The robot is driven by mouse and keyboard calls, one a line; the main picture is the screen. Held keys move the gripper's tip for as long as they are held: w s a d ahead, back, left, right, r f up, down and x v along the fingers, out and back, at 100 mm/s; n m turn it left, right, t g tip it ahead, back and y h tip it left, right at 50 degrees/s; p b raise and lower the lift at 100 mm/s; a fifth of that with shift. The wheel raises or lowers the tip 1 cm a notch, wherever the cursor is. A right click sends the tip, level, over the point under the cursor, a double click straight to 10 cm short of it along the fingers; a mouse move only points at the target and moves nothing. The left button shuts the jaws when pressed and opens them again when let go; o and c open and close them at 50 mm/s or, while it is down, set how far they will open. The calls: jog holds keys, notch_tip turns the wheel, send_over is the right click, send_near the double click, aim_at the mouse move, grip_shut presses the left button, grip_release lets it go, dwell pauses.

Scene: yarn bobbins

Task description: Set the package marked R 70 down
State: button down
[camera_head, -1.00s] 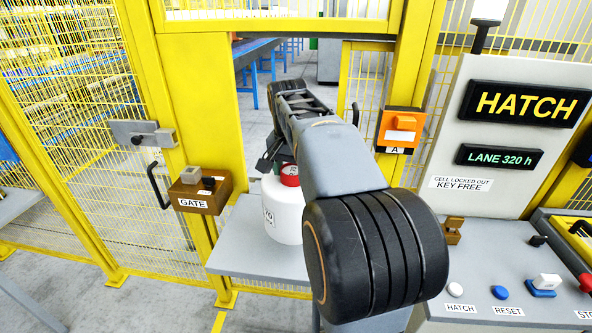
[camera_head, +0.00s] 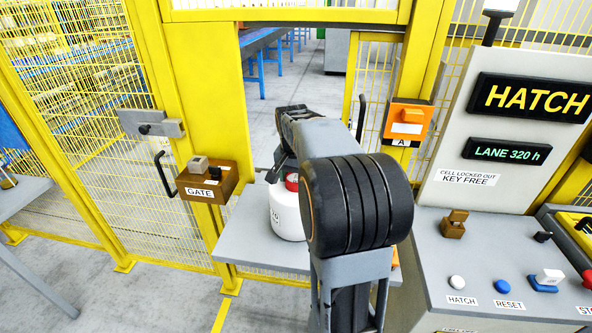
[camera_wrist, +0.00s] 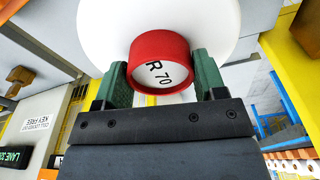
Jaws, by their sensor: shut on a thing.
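The package marked R 70 is a white rounded container (camera_head: 285,217) with a red cap, seen over the grey shelf (camera_head: 240,238) in front of the gate opening. In the wrist view the red cap (camera_wrist: 150,45) bears the R 70 label, and the white body (camera_wrist: 215,25) lies behind it. My gripper (camera_wrist: 160,70) is shut on the cap, a green finger on each side. In the head view my arm hides the package's right side and most of the gripper. I cannot tell whether its base touches the shelf.
Yellow fence posts frame the opening behind the shelf. The brown GATE box (camera_head: 207,181) is at the left and the orange box marked A (camera_head: 407,121) at the right. A control panel (camera_head: 470,262) with buttons stands close on the right. The shelf's left part is bare.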

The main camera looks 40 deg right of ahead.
jog(key=shift+f, duration=0.1)
dwell(0.3)
jog(key=shift+f, duration=0.15)
jog(key=shift+c, duration=0.9)
grip_release()
